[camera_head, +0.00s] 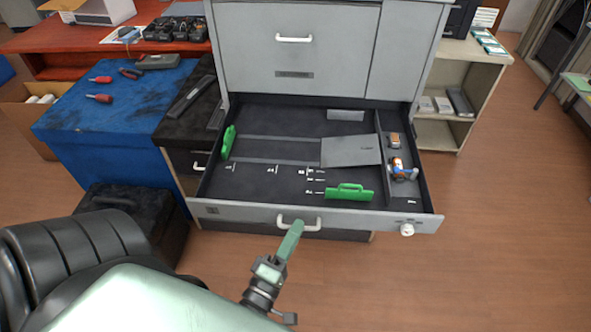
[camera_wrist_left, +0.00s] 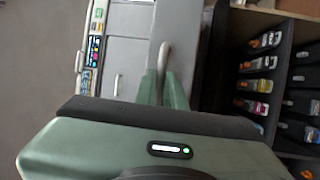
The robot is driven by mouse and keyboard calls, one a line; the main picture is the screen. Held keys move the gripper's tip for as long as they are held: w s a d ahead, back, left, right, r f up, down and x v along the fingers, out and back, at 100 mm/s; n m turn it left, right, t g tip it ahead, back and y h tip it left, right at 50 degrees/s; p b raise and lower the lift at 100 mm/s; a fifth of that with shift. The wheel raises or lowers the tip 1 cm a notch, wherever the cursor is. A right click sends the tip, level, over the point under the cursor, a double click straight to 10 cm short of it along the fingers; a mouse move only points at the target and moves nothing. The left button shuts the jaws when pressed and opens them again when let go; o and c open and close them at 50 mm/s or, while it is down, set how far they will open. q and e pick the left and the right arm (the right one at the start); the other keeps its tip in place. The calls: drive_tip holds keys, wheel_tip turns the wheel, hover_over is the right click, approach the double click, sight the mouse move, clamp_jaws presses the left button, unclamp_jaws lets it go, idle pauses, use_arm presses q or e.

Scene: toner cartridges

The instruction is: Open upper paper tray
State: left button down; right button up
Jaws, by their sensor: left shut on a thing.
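A paper tray (camera_head: 232,212) of the grey printer is pulled out in the head view. Its dark inside shows green paper guides (camera_head: 349,192), one at the front and one at the left. A white handle (camera_head: 285,219) sits on the tray's front. My left gripper (camera_head: 293,234) is at this handle, with its green fingers closed on it. The left wrist view shows the fingers (camera_wrist_left: 163,90) on both sides of the pale handle (camera_wrist_left: 164,56). My right gripper is in neither view.
A closed grey front panel (camera_head: 330,62) with its own handle is above the tray. A blue cabinet (camera_head: 115,115) and a dark case (camera_head: 130,215) stand at the left. A shelf (camera_head: 462,75) is at the right. The floor at the front right is clear.

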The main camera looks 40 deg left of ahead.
use_arm(q)
drive_tip(key=shift+f, duration=0.1)
drive_tip(key=c, duration=1.6)
unclamp_jaws()
drive_tip(key=shift+o, duration=0.5)
drive_tip(key=b+v, duration=0.1)
drive_tip(key=v, duration=0.7)
drive_tip(key=shift+b, duration=0.4)
drive_tip(key=shift+w, duration=0.1)
